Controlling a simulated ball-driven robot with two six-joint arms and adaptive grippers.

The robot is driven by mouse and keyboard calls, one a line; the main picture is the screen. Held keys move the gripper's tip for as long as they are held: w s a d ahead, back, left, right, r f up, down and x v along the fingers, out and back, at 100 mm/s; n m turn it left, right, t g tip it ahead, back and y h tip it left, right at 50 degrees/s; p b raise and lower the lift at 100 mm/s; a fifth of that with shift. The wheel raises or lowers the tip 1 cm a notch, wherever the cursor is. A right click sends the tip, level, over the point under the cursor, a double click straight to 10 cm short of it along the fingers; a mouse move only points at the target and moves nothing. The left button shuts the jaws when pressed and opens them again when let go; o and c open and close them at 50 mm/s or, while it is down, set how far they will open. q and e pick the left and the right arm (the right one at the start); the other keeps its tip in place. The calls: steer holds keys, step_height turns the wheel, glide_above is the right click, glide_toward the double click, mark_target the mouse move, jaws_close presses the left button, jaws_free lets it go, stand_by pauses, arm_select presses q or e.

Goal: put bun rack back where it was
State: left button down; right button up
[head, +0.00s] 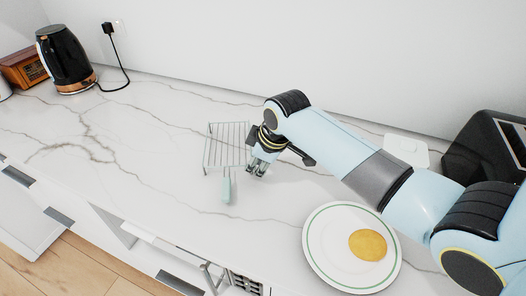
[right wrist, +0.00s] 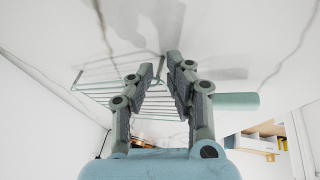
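The bun rack (head: 222,147) is a thin metal wire grid with a pale blue-green handle (head: 226,188). It lies on the marble counter, its handle toward the counter's front edge. My right gripper (head: 255,171) is low over the counter, just right of the rack, and covers part of its right side. My left gripper is not in view.
A white plate (head: 318,250) with a round yellow bun (head: 367,245) stands front right. A black kettle (head: 65,62) and a wooden box (head: 22,68) are back left. A dark appliance (head: 480,150) is at right. The counter left of the rack is clear.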

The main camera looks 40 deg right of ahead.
steer(key=v, duration=1)
steer(key=shift+s, duration=0.1)
